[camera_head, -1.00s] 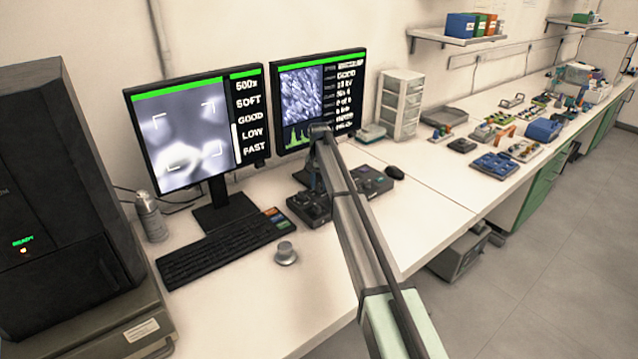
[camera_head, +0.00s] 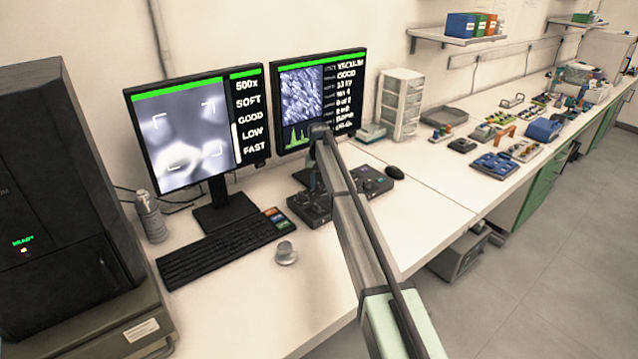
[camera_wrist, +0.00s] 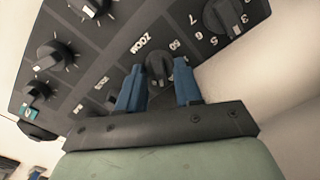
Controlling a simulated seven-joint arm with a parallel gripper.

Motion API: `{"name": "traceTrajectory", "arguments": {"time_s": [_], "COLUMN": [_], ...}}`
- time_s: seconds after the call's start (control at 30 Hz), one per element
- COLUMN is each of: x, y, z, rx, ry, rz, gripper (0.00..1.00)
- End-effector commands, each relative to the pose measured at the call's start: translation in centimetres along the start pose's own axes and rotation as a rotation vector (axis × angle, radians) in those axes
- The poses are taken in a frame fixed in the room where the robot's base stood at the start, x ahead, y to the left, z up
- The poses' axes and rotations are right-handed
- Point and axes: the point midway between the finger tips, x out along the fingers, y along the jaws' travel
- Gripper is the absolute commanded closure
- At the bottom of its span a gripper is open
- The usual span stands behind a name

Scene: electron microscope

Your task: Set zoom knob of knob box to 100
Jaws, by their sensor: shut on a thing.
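The knob box (camera_wrist: 110,60) is a dark panel with several black knobs, seen close up and tilted in the wrist view. The zoom knob (camera_wrist: 158,66), beside the printed word ZOOM, sits between the two blue fingers of my gripper (camera_wrist: 160,88), which is shut on it. In the head view the knob box (camera_head: 308,207) stands on the desk in front of the right monitor, partly hidden by my arm. My fingers are too small to make out there. The left monitor (camera_head: 195,130) reads 500x at its top right.
The right monitor (camera_head: 320,98) stands behind my arm. A second control box (camera_head: 372,182) and a mouse (camera_head: 394,172) lie right of the knob box. The desk front is clear.

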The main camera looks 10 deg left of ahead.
Motion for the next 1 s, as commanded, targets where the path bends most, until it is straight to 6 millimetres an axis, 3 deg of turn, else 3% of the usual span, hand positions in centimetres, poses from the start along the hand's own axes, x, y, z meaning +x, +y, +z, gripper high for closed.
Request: {"name": "traceTrajectory", "arguments": {"time_s": [1.0], "x": [-0.1], "y": [-0.34], "z": [-0.01], "rx": [-0.967], "ry": [0.004], "rz": [0.001], "gripper": [0.96]}}
